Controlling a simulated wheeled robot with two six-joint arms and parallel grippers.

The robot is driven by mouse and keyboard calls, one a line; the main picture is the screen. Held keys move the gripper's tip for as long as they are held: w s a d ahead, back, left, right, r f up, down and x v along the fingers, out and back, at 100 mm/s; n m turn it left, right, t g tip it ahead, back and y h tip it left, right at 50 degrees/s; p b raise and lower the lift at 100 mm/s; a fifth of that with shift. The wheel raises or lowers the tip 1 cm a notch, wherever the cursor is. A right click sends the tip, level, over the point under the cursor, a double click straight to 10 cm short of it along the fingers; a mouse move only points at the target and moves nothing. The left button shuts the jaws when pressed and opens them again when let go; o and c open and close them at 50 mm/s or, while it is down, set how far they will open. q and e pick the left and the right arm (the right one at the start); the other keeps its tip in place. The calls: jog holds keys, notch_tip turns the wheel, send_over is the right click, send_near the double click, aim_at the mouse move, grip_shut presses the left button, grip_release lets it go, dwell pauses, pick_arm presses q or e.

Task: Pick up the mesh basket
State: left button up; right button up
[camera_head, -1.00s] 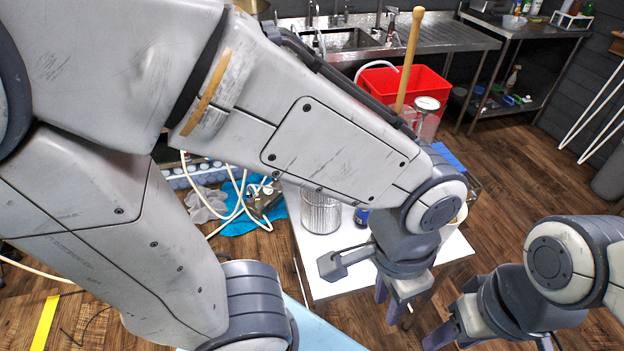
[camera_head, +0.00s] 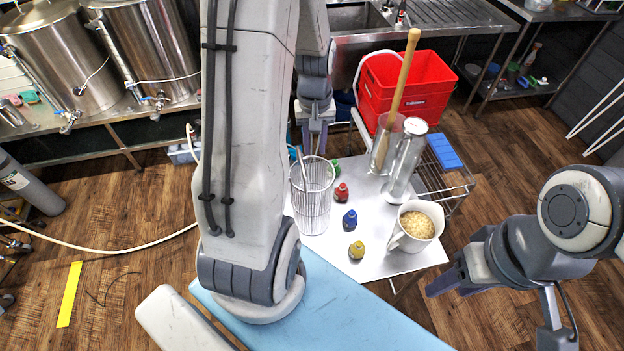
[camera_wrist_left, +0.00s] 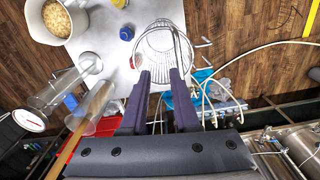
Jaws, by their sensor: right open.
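The mesh basket (camera_head: 312,205) is a tall wire cylinder standing upright on the white table (camera_head: 375,258). A thin handle rises at its rim. My left gripper (camera_head: 313,148) is behind and above the basket, fingers pointing down. In the left wrist view, the basket (camera_wrist_left: 163,58) lies just beyond the two purple fingertips (camera_wrist_left: 161,75). These are apart, and part of the wire handle appears between them; I cannot tell whether they touch it. My right gripper (camera_head: 448,286) is open and empty, right of the table's front corner.
Red (camera_head: 341,192), blue (camera_head: 350,219) and yellow (camera_head: 357,250) bottles stand right of the basket. A jug of grain (camera_head: 416,226), a glass cylinder (camera_head: 404,165) and a wooden paddle (camera_head: 401,85) are further right. A red bin (camera_head: 425,88) stands behind.

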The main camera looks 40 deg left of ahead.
aim_at(302, 159)
pick_arm(q)
jog(key=a, duration=0.1)
jog(key=a+n, duration=0.1)
jog(key=a, duration=0.1)
jog(key=shift+s+a+f+p, duration=0.1)
jog(key=shift+s+p, duration=0.25)
jog(key=shift+s, duration=0.05)
notch_tip(302, 159, down, 5)
jog(key=shift+a+r+p, duration=0.1)
jog(key=shift+r+p, duration=0.1)
jog(key=shift+p, duration=0.3)
jog(key=shift+s+f+p, duration=0.15)
jog(key=shift+f+p, duration=0.4)
jog(key=shift+f, duration=0.2)
notch_tip(302, 159, down, 3)
jog(key=shift+f+p, duration=0.1)
jog(key=shift+p, duration=0.6)
jog(key=shift+f, duration=0.5)
grip_shut()
pick_arm(e)
notch_tip(302, 159, up, 5)
jog(key=shift+d+r, duration=0.1)
